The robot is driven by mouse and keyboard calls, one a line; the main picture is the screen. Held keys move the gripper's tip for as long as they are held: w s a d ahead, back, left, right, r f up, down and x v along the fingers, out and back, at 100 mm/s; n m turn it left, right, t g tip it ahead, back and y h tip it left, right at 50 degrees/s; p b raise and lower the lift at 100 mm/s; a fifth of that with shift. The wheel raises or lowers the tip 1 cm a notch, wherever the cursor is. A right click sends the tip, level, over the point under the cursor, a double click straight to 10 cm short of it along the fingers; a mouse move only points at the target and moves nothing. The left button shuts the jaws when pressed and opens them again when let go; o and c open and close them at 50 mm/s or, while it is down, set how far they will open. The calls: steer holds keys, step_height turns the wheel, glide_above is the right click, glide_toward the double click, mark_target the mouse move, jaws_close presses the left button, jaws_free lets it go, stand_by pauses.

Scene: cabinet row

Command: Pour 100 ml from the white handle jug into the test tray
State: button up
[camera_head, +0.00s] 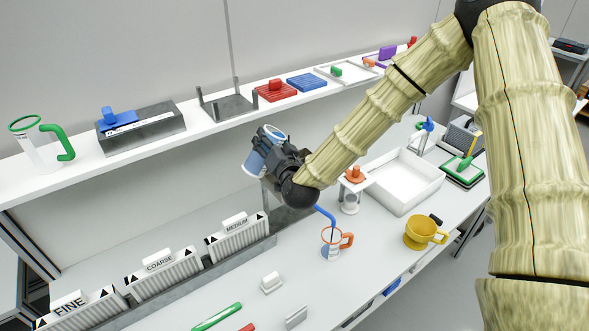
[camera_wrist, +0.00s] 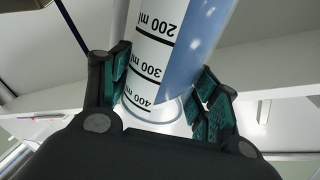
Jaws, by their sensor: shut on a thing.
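My gripper (camera_head: 272,148) is in the middle of the head view, raised above the bench. It is shut on a clear measuring jug (camera_head: 254,164), which is tilted and shows a blue rim or contents. In the wrist view the jug (camera_wrist: 155,70) lies between both finger pads, with 200, 300 and 400 ml marks and blue liquid at its right side. Its handle is not visible, so I cannot tell its colour. A white open tray (camera_head: 402,180), probably the test tray, rests on the bench to the right of my gripper. It looks empty.
An orange-handled jug (camera_head: 331,243) with a blue rod and a yellow cup (camera_head: 421,234) stand on the bench. A small stand with an orange top (camera_head: 354,180) is beside the tray. A green-handled jug (camera_head: 36,148) and a grey rack (camera_head: 228,105) occupy the shelf behind.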

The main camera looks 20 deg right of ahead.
steer(key=shift+d, duration=0.15)
stand_by(0.3)
steer(key=shift+w+d+f+m+b, duration=0.15)
steer(key=shift+f+m+b, duration=0.1)
steer(key=shift+f+m, duration=0.3)
steer(key=shift+s+d+f+m+b, duration=0.15)
steer(key=shift+f+m+b, duration=0.1)
steer(key=shift+f+m, duration=0.3)
stand_by(0.8)
steer(key=shift+w+r+m+p, duration=0.15)
steer(key=shift+r+m+p, duration=0.55)
steer(key=shift+r+p, duration=0.25)
stand_by(1.3)
